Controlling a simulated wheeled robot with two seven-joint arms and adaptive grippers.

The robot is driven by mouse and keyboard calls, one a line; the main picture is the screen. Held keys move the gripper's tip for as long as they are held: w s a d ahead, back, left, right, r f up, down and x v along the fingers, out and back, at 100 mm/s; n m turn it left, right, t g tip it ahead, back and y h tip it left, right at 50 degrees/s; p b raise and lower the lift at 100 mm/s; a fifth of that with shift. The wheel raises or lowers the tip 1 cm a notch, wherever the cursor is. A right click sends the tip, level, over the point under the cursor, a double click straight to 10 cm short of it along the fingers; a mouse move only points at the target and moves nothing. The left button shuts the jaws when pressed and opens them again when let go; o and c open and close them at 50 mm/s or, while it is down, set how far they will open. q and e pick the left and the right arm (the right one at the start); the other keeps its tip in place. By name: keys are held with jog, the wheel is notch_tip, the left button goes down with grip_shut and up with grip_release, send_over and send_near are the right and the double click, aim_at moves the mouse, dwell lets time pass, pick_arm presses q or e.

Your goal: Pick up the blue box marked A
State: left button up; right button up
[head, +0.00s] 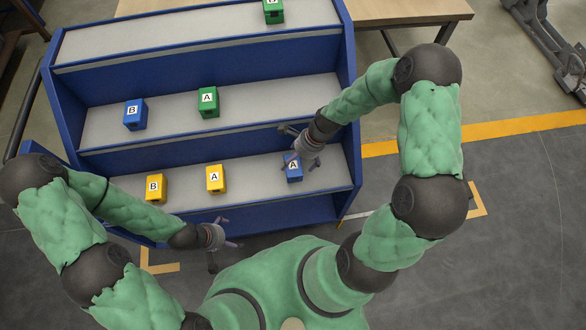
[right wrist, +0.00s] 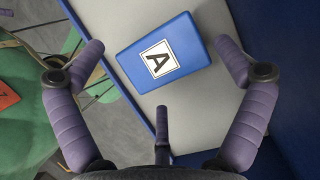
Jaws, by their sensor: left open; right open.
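The blue box marked A (head: 292,169) stands on the lowest shelf at its right part, with its A label facing up. In the right wrist view the blue box (right wrist: 185,40) lies between the spread fingers, and its label is fully visible. My right gripper (head: 300,152) is open and close over the box; I see no finger closed on it. The right gripper's fingers (right wrist: 165,75) also show in the right wrist view. My left gripper (head: 218,234) is open and empty, in front of the lowest shelf's edge.
Yellow box A (head: 216,179) and yellow box B (head: 156,188) stand left on the same lowest shelf (head: 250,189). Blue box B (head: 135,113) and green box A (head: 208,102) are on the middle shelf. Another green box (head: 273,11) is on the top shelf.

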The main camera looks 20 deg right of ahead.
aim_at(293, 165)
jog(key=b+x, duration=0.1)
jog(key=x, duration=0.2)
jog(key=shift+f+b, duration=0.35)
jog(key=shift+r, duration=0.1)
jog(key=shift+c, duration=0.3)
jog(key=c, duration=1.6)
jog(key=shift+c, duration=0.2)
jog(key=shift+s+a+r, duration=0.1)
